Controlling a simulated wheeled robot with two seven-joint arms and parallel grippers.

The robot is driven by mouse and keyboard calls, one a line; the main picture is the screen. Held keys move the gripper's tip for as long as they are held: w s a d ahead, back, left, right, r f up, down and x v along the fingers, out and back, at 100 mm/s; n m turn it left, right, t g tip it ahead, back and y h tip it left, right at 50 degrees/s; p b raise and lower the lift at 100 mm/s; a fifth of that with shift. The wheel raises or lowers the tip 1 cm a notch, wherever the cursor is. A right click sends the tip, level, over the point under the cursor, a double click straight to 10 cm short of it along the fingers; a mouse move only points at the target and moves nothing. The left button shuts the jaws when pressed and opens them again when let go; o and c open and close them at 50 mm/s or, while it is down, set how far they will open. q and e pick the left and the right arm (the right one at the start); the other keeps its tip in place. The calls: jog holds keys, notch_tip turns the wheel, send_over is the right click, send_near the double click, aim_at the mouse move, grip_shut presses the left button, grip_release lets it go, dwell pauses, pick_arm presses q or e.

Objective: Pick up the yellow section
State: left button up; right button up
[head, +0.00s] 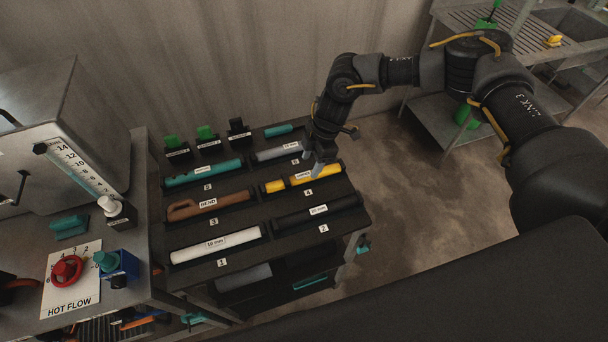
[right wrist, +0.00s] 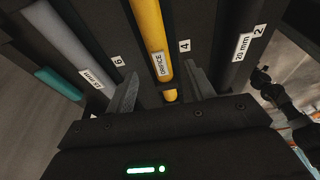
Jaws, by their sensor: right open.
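The yellow section (head: 297,181) is a yellow tube with a white label, lying in slot 4 of the dark rack (head: 252,195). It also shows in the right wrist view (right wrist: 149,32), where its label seems to read "ORIFICE". My right gripper (head: 313,162) is open just over the slot 4 tube. In the right wrist view its two fingers (right wrist: 161,84) stand on either side of the tube's near end, with gaps, and I see no contact. How high the fingertips are above the tube is hard to tell. My left gripper is not in view.
Close by lie a grey section (head: 277,152), a black section (head: 318,211), a brown section (head: 197,206), a teal section (head: 203,173) and a white section (head: 215,245). A metal bench with a red valve (head: 67,271) is at left.

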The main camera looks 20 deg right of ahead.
aim_at(305, 174)
jog(key=shift+a+f, duration=0.1)
jog(key=shift+f, duration=0.25)
jog(key=p+x, duration=0.3)
jog(key=x, duration=0.1)
jog(key=shift+a+f, duration=0.15)
jog(key=shift+a, duration=0.1)
jog(key=shift+f, duration=0.4)
jog(key=shift+c, duration=0.2)
grip_shut()
jog(key=shift+r, duration=0.1)
